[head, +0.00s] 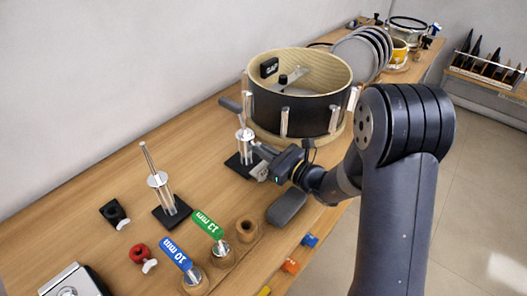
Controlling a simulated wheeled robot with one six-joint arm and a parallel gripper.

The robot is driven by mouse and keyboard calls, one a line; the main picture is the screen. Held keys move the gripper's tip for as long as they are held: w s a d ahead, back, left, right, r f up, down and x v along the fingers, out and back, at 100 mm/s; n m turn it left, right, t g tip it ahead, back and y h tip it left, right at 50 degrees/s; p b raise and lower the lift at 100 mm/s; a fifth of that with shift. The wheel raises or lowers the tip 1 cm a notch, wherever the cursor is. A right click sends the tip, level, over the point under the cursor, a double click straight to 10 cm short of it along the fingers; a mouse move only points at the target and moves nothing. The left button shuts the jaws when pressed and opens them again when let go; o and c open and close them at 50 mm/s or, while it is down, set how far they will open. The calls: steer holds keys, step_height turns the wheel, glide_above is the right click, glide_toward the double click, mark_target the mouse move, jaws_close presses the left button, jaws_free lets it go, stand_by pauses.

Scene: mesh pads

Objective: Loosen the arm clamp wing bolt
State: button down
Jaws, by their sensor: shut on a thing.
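My gripper (259,161) reaches left from the arm, low beside a metal post stand (244,143) on a black base (237,169). It is shut at a small silvery winged piece (262,174), seemingly the wing bolt, which shows just below the jaws. The gripper hides much of the bolt and its clamp, so I cannot tell how far the bolt is turned. A similar post stand (160,184) stands to the left. A black clamp (113,211) and a red clamp (140,251), each with a pale wing piece, lie free on the wooden bench (90,190).
A drum shell (290,115) stands close behind my gripper. A dark pad (287,207) lies in front of it. Tools labelled blue 10 mm (176,253) and green 13 mm (208,224) stand upright in holders. Discs (356,60) stand at the back.

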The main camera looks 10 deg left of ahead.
steer(key=c, duration=1.6)
jaws_free()
steer(key=shift+o, duration=0.2)
steer(key=b+v, duration=0.1)
steer(key=v, duration=1)
steer(key=shift+w+a, duration=0.1)
steer(key=shift+a, duration=0.1)
steer(key=p+x, duration=0.1)
steer(key=x, duration=0.9)
steer(key=shift+a, duration=0.1)
steer(key=shift+w+a+r+p, duration=0.1)
steer(key=shift+w+a+p, duration=0.1)
steer(key=shift+p, duration=0.1)
steer(key=shift+m+p, duration=0.3)
steer(key=shift+m, duration=0.1)
